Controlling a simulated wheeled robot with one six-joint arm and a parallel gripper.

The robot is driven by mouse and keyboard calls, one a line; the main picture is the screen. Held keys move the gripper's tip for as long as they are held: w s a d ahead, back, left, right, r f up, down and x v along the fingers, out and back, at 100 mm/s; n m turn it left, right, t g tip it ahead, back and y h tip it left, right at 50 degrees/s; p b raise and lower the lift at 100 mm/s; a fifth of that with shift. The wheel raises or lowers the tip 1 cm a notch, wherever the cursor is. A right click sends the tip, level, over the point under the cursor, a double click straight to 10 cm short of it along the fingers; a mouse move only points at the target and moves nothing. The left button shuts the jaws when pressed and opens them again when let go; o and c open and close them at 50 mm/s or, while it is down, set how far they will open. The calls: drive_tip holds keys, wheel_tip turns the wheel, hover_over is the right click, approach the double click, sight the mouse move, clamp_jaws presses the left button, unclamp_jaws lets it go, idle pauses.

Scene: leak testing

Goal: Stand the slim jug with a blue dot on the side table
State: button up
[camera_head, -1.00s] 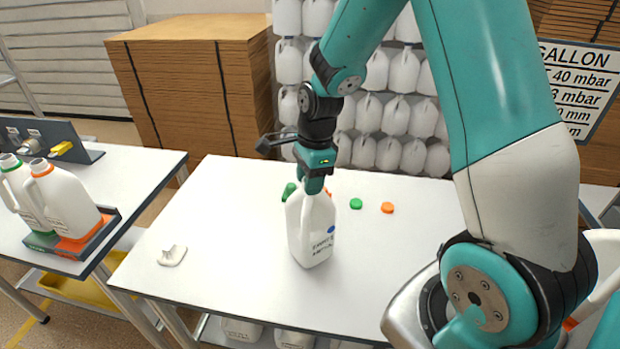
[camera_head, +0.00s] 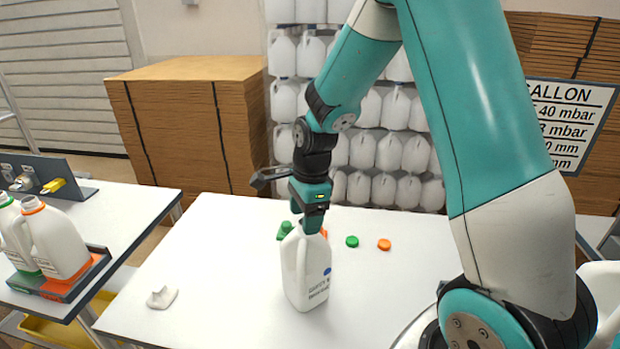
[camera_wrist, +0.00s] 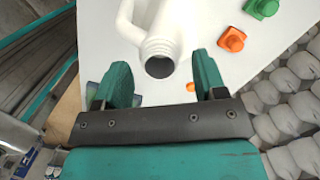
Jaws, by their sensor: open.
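The slim white jug with a blue dot (camera_head: 304,275) stands upright on the white table (camera_head: 215,310) in front of me. Some dark lettering is below its dot. My gripper (camera_head: 311,222) is at the jug's top. In the wrist view, the jug (camera_wrist: 160,25) shows its open, uncapped neck between the two spread fingers of my gripper (camera_wrist: 163,85), with gaps on both sides. The gripper is open and not closed on the jug. Which table is the side table I cannot tell for sure; another table (camera_head: 120,205) stands at the left.
Green (camera_head: 352,241) and orange (camera_head: 384,244) caps lie behind the slim jug. A small white piece (camera_head: 162,296) lies front left.

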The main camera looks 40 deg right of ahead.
wheel_tip(320, 180, up, 16)
drive_tip(key=d+b, duration=0.2)
drive_tip(key=s+a+f+n+y+b, duration=0.1)
drive_tip(key=s+a+f+n, duration=0.2)
drive_tip(key=s+a+n, duration=0.6)
drive_tip(key=s+a+f+n+y+b, duration=0.1)
drive_tip(key=s+a+f+n, duration=0.3)
drive_tip(key=s+a+n, duration=0.6)
drive_tip(key=s+n+b, duration=0.1)
drive_tip(key=n, duration=0.7)
drive_tip(key=shift+s+y+b, duration=0.3)
drive_tip(key=shift+s+y, duration=0.1)
drive_tip(key=shift+d+f, duration=0.1)
